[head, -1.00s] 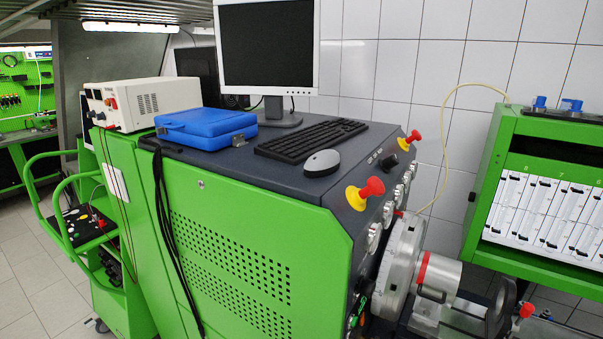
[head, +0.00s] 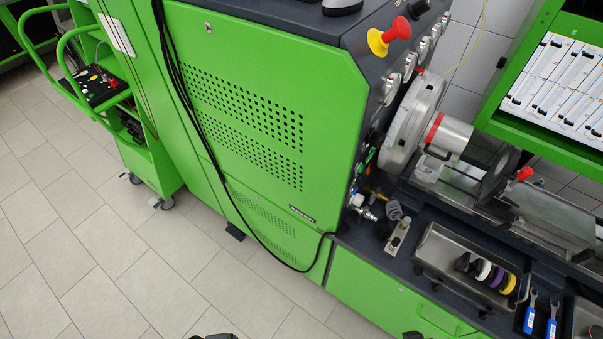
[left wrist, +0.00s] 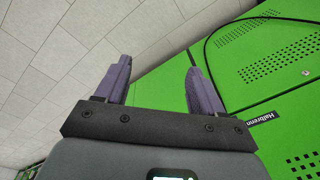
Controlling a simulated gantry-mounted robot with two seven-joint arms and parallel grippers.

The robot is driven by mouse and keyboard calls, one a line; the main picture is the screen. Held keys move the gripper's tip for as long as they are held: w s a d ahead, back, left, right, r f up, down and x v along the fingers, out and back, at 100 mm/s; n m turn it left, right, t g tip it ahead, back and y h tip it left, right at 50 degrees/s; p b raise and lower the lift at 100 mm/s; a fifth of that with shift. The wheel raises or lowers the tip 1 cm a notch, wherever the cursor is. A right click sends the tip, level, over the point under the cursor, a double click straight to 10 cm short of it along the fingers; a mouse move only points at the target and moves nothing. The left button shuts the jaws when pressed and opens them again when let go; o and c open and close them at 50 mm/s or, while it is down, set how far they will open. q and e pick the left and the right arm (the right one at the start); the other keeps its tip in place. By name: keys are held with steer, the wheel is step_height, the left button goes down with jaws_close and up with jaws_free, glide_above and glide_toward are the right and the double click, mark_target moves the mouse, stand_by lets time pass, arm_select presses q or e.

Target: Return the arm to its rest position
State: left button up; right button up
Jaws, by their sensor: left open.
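My left gripper (left wrist: 158,80) shows in the left wrist view with its two purple fingers spread apart and nothing between them. Past the fingers are the tiled floor and the green panel of the testbench. In the head view, only small dark parts show at the bottom edge, and I cannot make out either gripper there. The green testbench cabinet (head: 240,120) fills the middle of the head view; its perforated side also shows in the left wrist view (left wrist: 270,60). The fingers appear apart from the panel.
A green cart (head: 150,165) stands at the left. A black cable (head: 190,110) hangs down the cabinet side. At the right are a chuck (head: 412,125), a metal tray (head: 440,250) with several coloured rings, and blue-handled tools (head: 529,316). The tiled floor (head: 80,240) is clear in front.

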arm_select(q)
steer(key=w+a+r+n+t, duration=0.3)
steer(key=w+a+r+n, duration=0.15)
steer(key=n, duration=0.95)
step_height(320, 180, up, 18)
steer(key=p, duration=1.7)
steer(key=shift+s+a+f+p, duration=0.2)
steer(key=shift+s+f+p, duration=0.05)
steer(key=shift+s+p, duration=0.05)
